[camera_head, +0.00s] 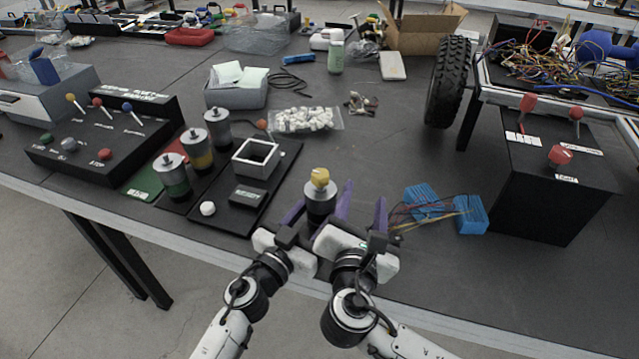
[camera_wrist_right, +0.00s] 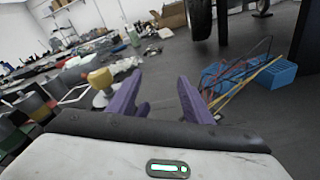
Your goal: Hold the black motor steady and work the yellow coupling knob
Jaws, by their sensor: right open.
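The black motor (camera_head: 320,205) stands upright near the table's front edge, with the yellow coupling knob (camera_head: 320,178) on top. The knob also shows left of the fingers in the right wrist view (camera_wrist_right: 100,78). My left gripper (camera_head: 308,212) is low at the motor, with one purple finger along its left side. Its other finger is hidden, so I cannot tell whether it grips the motor. My right gripper (camera_head: 364,194) is open and empty, just right of the motor. Its two purple fingers are spread apart in the wrist view (camera_wrist_right: 158,90), with bare table between them.
Blue blocks with wires (camera_head: 470,214) lie right of my right gripper. A black control box (camera_head: 555,195) stands farther right. Left are a black tray with a white square frame (camera_head: 256,158) and several canisters (camera_head: 173,178). The table behind the motor is fairly clear.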

